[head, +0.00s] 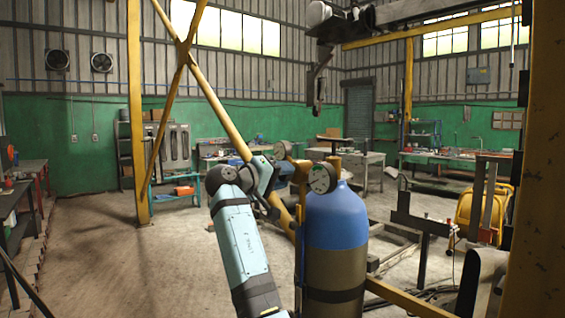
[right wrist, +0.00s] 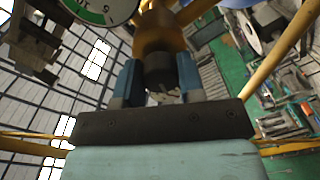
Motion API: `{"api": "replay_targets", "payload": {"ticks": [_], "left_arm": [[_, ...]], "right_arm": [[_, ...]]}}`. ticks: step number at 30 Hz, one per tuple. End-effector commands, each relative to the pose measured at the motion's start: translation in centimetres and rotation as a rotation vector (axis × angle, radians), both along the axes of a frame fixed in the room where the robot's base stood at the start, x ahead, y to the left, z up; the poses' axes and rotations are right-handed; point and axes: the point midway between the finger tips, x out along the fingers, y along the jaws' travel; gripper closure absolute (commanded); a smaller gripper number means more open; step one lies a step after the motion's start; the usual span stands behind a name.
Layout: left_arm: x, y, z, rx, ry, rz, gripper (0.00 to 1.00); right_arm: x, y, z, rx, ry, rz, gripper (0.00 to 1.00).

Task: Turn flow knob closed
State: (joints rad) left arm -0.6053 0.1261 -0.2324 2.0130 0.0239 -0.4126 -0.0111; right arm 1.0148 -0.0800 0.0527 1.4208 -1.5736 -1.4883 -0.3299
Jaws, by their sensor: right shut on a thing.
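The black flow knob (right wrist: 158,70) sits on a brass regulator body (right wrist: 160,32) in the right wrist view. My right gripper (right wrist: 158,88) has its two blue fingers on either side of the knob, shut on it. In the head view my right gripper (head: 268,178) is at the left side of the regulator, beside a blue gas cylinder (head: 337,215); the knob is mostly hidden there by the fingers. A round gauge (head: 322,178) faces me in front of the cylinder top. The knob's turn position cannot be told. My left gripper is not in view.
A yellow post (head: 540,160) stands close at the right. A yellow brace (head: 205,75) slants down behind my right gripper. Workbenches (head: 345,160) line the back. Open concrete floor (head: 130,250) lies at the left.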

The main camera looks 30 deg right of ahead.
Motion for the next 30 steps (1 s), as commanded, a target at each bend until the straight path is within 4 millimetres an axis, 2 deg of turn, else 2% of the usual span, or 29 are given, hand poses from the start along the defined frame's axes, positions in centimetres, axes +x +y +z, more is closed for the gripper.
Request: {"api": "replay_targets", "payload": {"ticks": [3,15,22,30], "left_arm": [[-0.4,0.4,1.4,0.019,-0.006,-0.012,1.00],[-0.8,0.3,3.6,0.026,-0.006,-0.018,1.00],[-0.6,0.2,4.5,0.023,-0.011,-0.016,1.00],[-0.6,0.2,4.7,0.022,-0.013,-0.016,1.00]], "right_arm": [[0.0,0.0,0.5,-0.007,0.100,0.000,0.88],[0.0,0.0,0.2,-0.026,0.335,0.001,0.88],[0.0,0.0,0.0,-0.030,0.387,0.001,0.88],[0.0,0.0,0.0,-0.030,0.397,0.001,0.88]]}}
